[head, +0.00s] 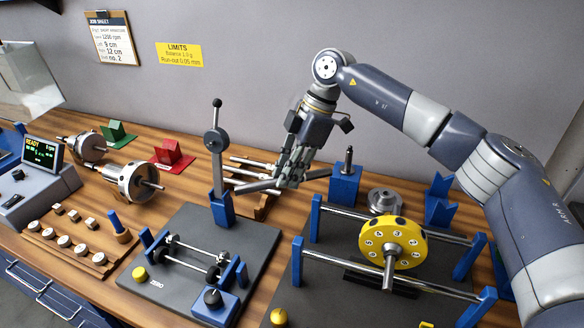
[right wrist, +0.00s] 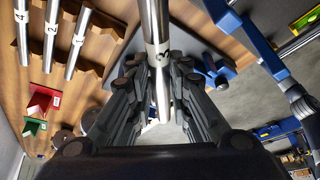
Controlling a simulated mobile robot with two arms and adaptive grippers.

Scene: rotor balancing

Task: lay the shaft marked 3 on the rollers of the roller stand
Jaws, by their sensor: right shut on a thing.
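My right gripper (head: 287,180) is shut on a bright metal shaft and holds it above the bench, in front of the wooden shaft rack (head: 263,211). In the right wrist view the shaft (right wrist: 156,35) runs between the fingers, and its white band reads 3. The roller stand (head: 165,278) is a dark plate at front centre-left, with small dark rollers (head: 213,272) on two thin rods between blue posts. No shaft lies on the rollers. The gripper is up and to the right of them. My left gripper is not in view.
To the right, a rail stand (head: 331,208) bears a yellow numbered disc (head: 393,243). Other marked shafts (right wrist: 50,35) lie in the rack. Chucks and red and green blocks sit left.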

